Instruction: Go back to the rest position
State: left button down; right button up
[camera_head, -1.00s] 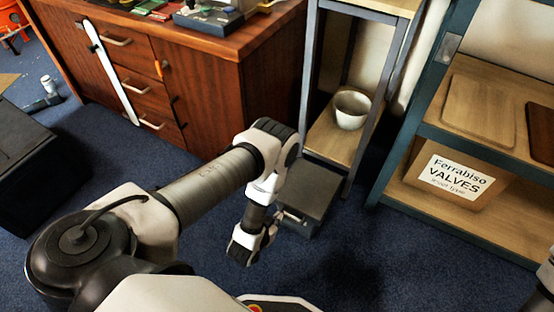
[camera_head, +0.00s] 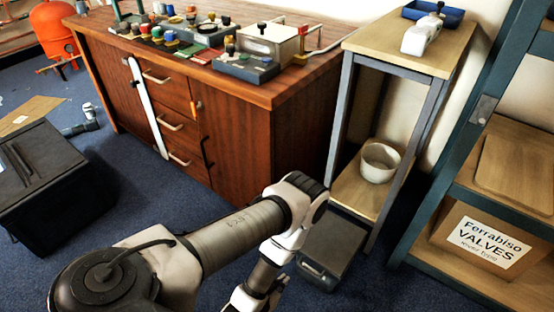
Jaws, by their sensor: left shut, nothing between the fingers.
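My left arm comes in from the lower left and bends down at the elbow over the blue carpet. My left gripper (camera_head: 278,288) is at the bottom edge of the view, partly cut off and small. It is shut and holds nothing. It hangs in front of the dark grey box (camera_head: 333,245) under the narrow shelf stand, apart from the furniture. My right gripper is not in view.
A wooden cabinet (camera_head: 250,135) with valves and fittings on top stands behind. A narrow stand (camera_head: 405,55) holds a white bowl (camera_head: 380,162). A shelf rack (camera_head: 470,150) with a Ferrabiso Valves box (camera_head: 488,243) is at right. A black case (camera_head: 45,180) lies left. Carpet between is open.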

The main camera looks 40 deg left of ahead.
pick_arm(q)
jog(key=v, duration=0.3)
jog(key=shift+s+r, duration=0.25)
jog(key=shift+r, duration=0.05)
jog(key=w+r, duration=0.8)
jog(key=w, duration=0.2)
jog(key=s+f+g+h+p, duration=0.1)
jog(key=s+f+g+p, duration=0.1)
jog(key=s+g, duration=1.25)
jog(key=s+r+t+p, duration=0.3)
jog(key=r+p, duration=2.8)
jog(key=shift+d+r, duration=0.15)
jog(key=shift+d, duration=0.05)
jog(key=shift+s, duration=0.2)
